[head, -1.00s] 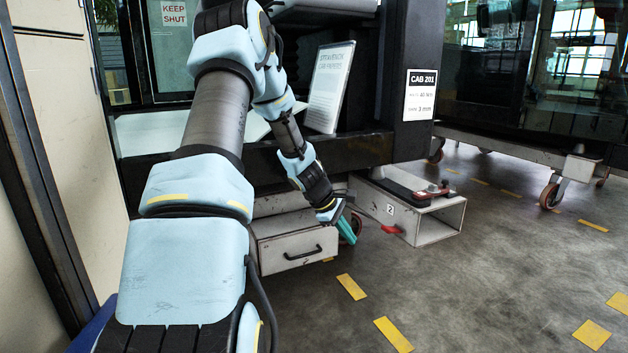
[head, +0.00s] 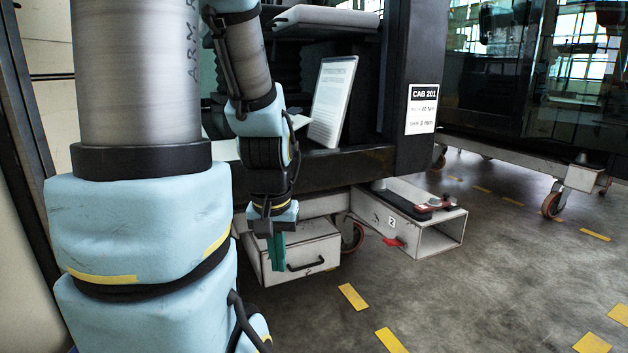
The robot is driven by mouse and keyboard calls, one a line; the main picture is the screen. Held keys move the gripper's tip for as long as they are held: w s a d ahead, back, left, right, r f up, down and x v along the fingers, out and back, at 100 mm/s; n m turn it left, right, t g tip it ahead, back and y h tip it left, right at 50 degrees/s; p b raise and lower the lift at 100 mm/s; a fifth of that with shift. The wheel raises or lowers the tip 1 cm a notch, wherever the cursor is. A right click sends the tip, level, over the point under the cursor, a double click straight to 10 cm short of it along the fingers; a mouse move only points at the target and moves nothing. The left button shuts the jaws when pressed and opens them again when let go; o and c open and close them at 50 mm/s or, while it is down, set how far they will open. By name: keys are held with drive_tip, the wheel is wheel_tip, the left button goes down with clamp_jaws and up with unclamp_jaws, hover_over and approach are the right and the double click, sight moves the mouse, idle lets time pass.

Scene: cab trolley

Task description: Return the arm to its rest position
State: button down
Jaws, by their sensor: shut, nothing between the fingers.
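My gripper (head: 277,268) hangs down at the centre left of the head view, its teal fingers shut and empty. It shows in front of the grey metal drawer box (head: 318,256) with a black handle. I cannot tell how far apart the gripper and the box are. My light blue and grey arm is bent, and its large near links fill the left side of the picture and hide part of the cab.
The cab (head: 365,160) with a "CAB 201" sign (head: 422,107) stands ahead. A document holder (head: 331,102) leans inside it. The floor (head: 480,290) at right is clear, with yellow marks.

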wheel_tip(320, 180, up, 32)
drive_tip(key=p, duration=3.1)
drive_tip(key=shift+r, duration=0.25)
